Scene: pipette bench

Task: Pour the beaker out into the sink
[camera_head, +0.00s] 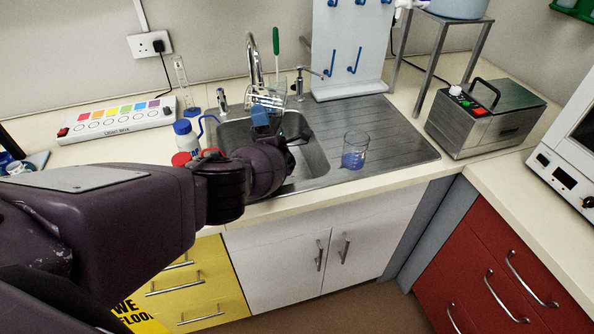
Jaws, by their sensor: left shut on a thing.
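My left gripper (280,131) reaches in from the left over the sink (312,158). It is shut on a clear glass vessel (268,101), which looks like a beaker and shows at the gripper's far side, in front of the tap. A blue patch shows at its lower end; I cannot tell whether that is liquid. The gripper hides much of the hold and part of the basin. Another clear beaker (356,142) with blue liquid at its bottom stands upright on the drainboard, right of the basin and apart from the gripper. My right gripper is not in view.
The tap (253,58) rises behind the basin, near a green-handled brush (276,42). A white peg rack (347,50) stands behind the drainboard (395,132). A metal water bath (487,118) stands right. A blue-capped bottle (184,137) stands left of the sink.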

